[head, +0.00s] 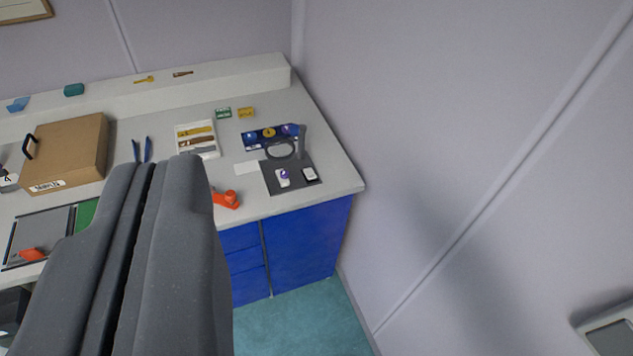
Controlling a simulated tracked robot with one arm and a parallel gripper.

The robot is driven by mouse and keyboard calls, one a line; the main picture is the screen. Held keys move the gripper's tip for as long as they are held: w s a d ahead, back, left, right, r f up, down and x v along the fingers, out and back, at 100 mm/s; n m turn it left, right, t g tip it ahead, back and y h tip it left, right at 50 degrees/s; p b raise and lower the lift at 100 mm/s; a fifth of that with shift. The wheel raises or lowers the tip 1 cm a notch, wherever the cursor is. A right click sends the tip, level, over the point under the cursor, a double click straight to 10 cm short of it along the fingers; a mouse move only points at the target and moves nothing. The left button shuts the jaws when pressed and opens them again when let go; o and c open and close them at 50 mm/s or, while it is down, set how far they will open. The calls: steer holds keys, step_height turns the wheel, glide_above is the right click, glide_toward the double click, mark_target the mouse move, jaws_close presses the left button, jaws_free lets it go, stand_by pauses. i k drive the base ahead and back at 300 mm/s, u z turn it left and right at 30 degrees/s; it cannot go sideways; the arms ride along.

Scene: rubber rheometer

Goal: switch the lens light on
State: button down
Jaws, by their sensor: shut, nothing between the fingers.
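The lens (280,149) is a dark ring on a short grey post, standing at the back of a dark mat (271,184) on the right end of the counter. A small white block with a dark edge (309,174) sits at the mat's right; I cannot tell whether it is the light's switch. A white piece with a purple round part (283,177) stands left of it. No glow shows at the lens. My gripper (148,168) is shut and empty in the left foreground, large and close to the camera, left of the mat and apart from it.
An orange-red tool (228,199) lies near the counter's front edge. A white tray of tools (197,139), a blue panel with round items (262,136) and a cardboard box (66,152) stand on the counter (338,172). The wall (450,120) closes the right side.

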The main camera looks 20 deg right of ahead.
mark_target(309, 173)
steer(key=z, duration=0.45)
steer(key=i, duration=1)
steer(key=u, duration=0.05)
